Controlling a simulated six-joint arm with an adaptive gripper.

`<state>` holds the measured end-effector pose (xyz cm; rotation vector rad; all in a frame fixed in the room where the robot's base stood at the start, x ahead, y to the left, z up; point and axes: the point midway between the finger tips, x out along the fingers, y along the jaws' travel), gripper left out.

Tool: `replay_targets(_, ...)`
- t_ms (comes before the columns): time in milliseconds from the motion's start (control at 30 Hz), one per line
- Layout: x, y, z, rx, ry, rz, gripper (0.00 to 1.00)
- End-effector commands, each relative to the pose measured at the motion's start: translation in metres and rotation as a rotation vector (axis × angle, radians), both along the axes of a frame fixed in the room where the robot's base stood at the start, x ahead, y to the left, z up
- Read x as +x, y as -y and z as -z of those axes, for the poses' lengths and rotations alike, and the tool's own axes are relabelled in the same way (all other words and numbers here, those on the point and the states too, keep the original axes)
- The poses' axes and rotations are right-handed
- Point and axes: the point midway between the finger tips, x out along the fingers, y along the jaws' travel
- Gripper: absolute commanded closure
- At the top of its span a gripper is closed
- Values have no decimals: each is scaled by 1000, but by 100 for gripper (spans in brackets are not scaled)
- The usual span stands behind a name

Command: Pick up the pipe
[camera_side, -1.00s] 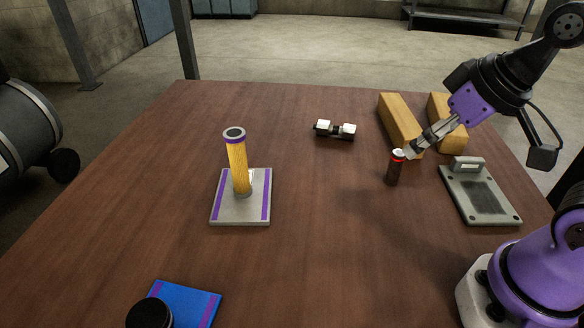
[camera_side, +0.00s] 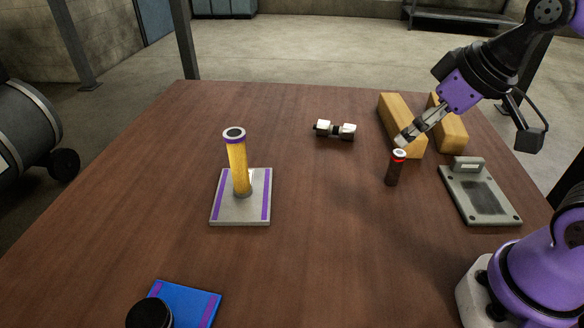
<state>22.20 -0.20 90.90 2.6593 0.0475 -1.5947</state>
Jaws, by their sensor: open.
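A yellow tube (camera_side: 239,167) with a purple band and a dark round opening at its top stands upright on a grey plate with purple stripes (camera_side: 225,211). It is the most pipe-like thing in view. My gripper (camera_side: 402,141) is open and tilted down to the left. Its tips show just above a dark bottle-like cylinder (camera_side: 394,173) with a red ring and pale top. The tips look apart from the cylinder, but the depth between them is hard to tell. My gripper is well to the right of the yellow tube.
Two wooden blocks (camera_side: 401,122) lie behind my gripper. A grey plate with a raised block (camera_side: 487,205) lies at right. A small white-and-black part (camera_side: 335,130) lies at the back. A blue pad (camera_side: 196,301) with a black round thing (camera_side: 150,313) is at front left. The middle is clear.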

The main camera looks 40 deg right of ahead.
Motion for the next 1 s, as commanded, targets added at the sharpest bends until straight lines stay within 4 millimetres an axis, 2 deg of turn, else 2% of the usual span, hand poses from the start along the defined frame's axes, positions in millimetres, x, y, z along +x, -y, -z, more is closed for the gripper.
replay_targets(167,66,21,-5,-41,-8,-125,33)
replay_targets(267,108,41,2,-61,-2,-214,33)
replay_targets(400,159,78,27,-79,23,-325,33)
replay_targets(500,184,104,49,-88,46,-388,33)
replay_targets(600,199,123,68,-94,68,-434,33)
replay_targets(733,208,137,83,-100,86,-467,33)
replay_targets(1000,228,133,118,-100,89,-478,33)
